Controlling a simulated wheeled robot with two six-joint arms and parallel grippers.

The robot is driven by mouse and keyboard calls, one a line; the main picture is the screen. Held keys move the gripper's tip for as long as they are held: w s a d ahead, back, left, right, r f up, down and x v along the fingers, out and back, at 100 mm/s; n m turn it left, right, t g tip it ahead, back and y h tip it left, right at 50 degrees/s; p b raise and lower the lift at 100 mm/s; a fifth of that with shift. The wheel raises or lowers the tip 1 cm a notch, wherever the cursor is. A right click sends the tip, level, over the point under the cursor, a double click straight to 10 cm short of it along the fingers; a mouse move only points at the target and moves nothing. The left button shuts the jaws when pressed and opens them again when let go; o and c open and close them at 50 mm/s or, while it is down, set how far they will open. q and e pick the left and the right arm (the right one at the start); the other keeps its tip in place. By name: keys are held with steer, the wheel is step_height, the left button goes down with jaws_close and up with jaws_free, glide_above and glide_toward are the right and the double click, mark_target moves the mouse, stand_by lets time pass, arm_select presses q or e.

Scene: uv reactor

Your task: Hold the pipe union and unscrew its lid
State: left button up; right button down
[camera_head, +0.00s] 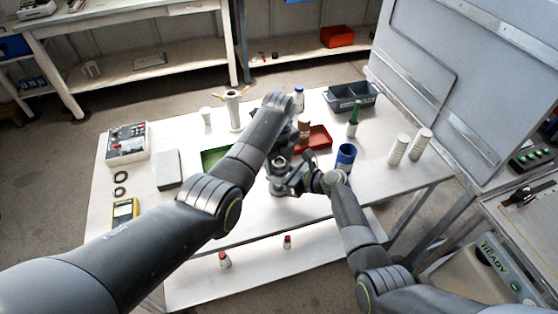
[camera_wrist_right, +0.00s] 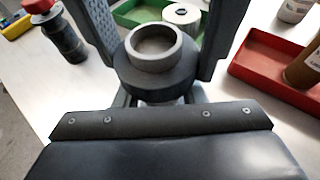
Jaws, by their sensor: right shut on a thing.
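The pipe union (camera_wrist_right: 155,72) is a dark grey round body with a lighter grey ring on top and a round opening. It stands upright between the two fingers of my right gripper (camera_wrist_right: 158,65), which is shut on it from both sides. In the head view my right gripper (camera_head: 292,184) reaches in from the right at the table's front middle. The union (camera_head: 278,162) is small there and partly covered by the arms. My left gripper (camera_head: 284,142) is near and above the union; its fingers are too hidden to judge.
A green tray (camera_head: 213,158) and a red tray (camera_head: 319,137) lie on the white table (camera_head: 140,201). A blue container (camera_head: 345,156) and white bottles (camera_head: 398,149) stand to the right. A dark bin (camera_head: 351,96) is at the back.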

arm_select(q)
steer(key=shift+c, duration=1.3)
steer(key=n, duration=0.6)
steer(key=shift+n, duration=0.4)
steer(key=o, duration=1.1)
